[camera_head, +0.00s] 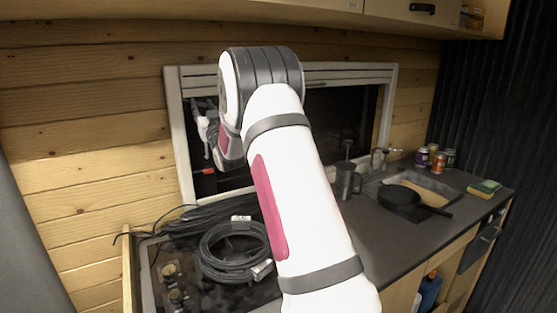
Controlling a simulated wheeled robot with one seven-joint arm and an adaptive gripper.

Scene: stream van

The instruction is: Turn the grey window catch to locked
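The window (388,95) has a pale frame and dark glass and is set in the wood-plank wall behind the counter. My arm crosses in front of it and hides much of its middle. My gripper (207,153) is at the left side of the window, in front of the dark glass. It is small and partly hidden by my own wrist, so I cannot tell whether it is open or shut. A small red piece (208,171) shows just below it; I cannot tell what it belongs to. I cannot make out the grey catch; it may be hidden behind my arm or wrist.
A coiled black cable (228,262) lies at the lower left, below my gripper. A dark mug (347,181), a black pan (400,197), several cans and a sponge (484,188) stand on the counter (385,245). Wooden cupboards (300,12) hang above the window.

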